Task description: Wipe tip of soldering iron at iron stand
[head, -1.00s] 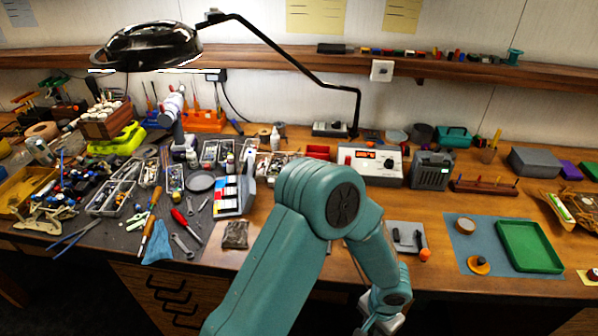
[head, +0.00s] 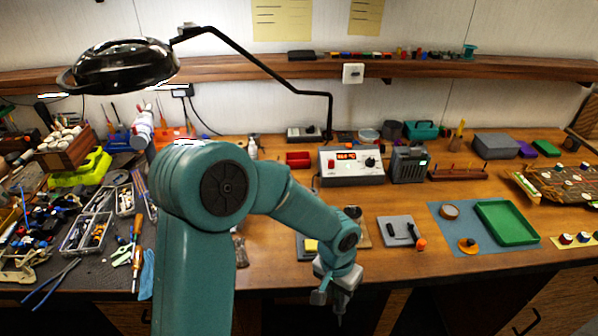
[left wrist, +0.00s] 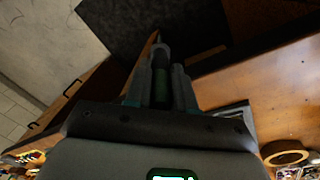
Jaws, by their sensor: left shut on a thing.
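My left gripper (head: 335,290) hangs just in front of the bench edge, pointing down. It is shut on the soldering iron; in the left wrist view the iron's dark green handle (left wrist: 160,84) sits between the fingers, with a narrow end beyond. The iron stand (head: 301,250), a dark base with a yellow sponge (head: 311,245), lies on the bench behind my left forearm and is partly hidden. The gripper is in front of it and to its right, apart from the sponge. The iron's tip is too dark to make out clearly. My right gripper is out of view.
A soldering station (head: 352,167) with a lit red display stands behind. A grey pad (head: 397,231) with a black tool, a blue mat (head: 438,232) and a green tray (head: 507,222) lie right. Clutter fills the left. Bare wood lies between the stand and the station.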

